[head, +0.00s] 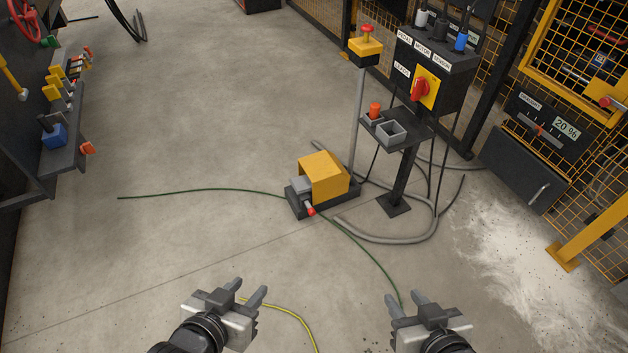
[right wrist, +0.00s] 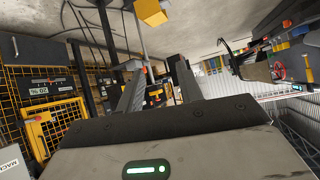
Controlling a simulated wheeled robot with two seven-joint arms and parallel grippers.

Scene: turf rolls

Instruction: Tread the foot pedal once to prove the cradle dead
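The foot pedal (head: 323,177) is a yellow hooded box on a dark base on the floor, mid-view. Its grey treadle (head: 299,185) faces front left, and a small red-tipped part (head: 310,209) sticks out at the front. My left gripper (head: 246,289) is open and empty, nearer than the pedal and to its left. My right gripper (head: 422,298) is open and empty, nearer and to its right. Its spread fingers also show in the right wrist view (right wrist: 155,80). Neither gripper touches the pedal. I cannot pick out the cradle for certain.
A dark control stand (head: 432,75) with a red rotary switch (head: 420,89) stands behind the pedal, beside a yellow button post (head: 366,47). Hoses (head: 385,239) and a green cord (head: 200,192) lie around. Yellow mesh fencing (head: 560,50) closes the right.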

